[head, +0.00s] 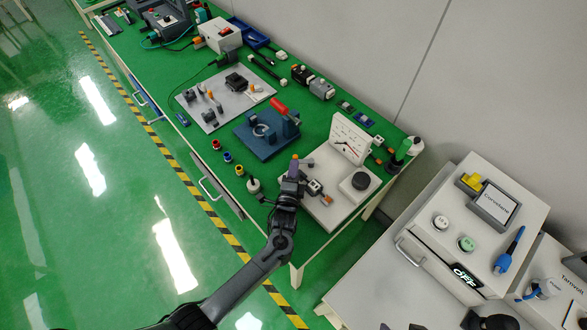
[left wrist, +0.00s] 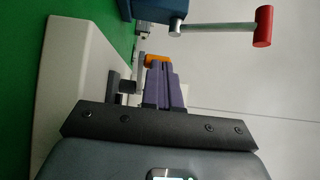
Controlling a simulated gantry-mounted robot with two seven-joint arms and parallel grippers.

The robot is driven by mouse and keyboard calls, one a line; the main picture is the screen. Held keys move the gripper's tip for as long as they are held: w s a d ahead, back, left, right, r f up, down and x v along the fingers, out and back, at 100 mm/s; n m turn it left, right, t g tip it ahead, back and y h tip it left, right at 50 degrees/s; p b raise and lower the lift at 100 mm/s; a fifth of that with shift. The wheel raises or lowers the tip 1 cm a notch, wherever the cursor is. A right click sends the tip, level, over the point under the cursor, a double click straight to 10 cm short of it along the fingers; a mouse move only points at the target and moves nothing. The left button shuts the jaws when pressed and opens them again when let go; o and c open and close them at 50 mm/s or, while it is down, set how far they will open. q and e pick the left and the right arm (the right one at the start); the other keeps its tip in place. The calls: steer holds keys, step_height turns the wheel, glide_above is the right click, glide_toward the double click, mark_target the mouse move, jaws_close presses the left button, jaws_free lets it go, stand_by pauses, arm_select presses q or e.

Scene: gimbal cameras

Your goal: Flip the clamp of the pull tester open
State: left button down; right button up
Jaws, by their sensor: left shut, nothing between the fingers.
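The pull tester is a pale base plate (head: 318,215) with an upright white dial panel (head: 350,139) and a dark round knob (head: 360,181) on a block. A small clamp (head: 316,188) with metal and dark parts sits at its left side. My left gripper (head: 293,174) is at the left edge of the tester, beside the clamp, its purple fingers shut and empty. In the left wrist view an orange tip (left wrist: 157,60) shows just beyond the fingertips (left wrist: 160,78); I cannot tell whether they touch. My right gripper is not in view.
A blue fixture (head: 262,135) with a red-handled lever (head: 282,107) stands behind the tester. A green-topped bottle (head: 402,150) is at the tester's back right. A white cabinet (head: 480,215) stands to the right.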

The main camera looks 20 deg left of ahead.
arm_select(q)
steer(key=shift+a+r, duration=0.1)
steer(key=shift+w+a+r+m+h+p, duration=0.1)
steer(key=shift+w+a+m+h+p, duration=0.05)
steer(key=shift+m+h+p, duration=0.25)
steer(key=shift+w+a+m+h+p, duration=0.1)
steer(key=shift+a+m+h+p, duration=0.05)
steer(key=shift+m+h+p, duration=0.3)
steer(key=shift+w+a+t+h, duration=0.3)
steer(key=shift+w+a+h, duration=0.15)
steer(key=shift+w+a, duration=0.3)
steer(key=shift+w, duration=0.05)
steer(key=shift+f, duration=0.2)
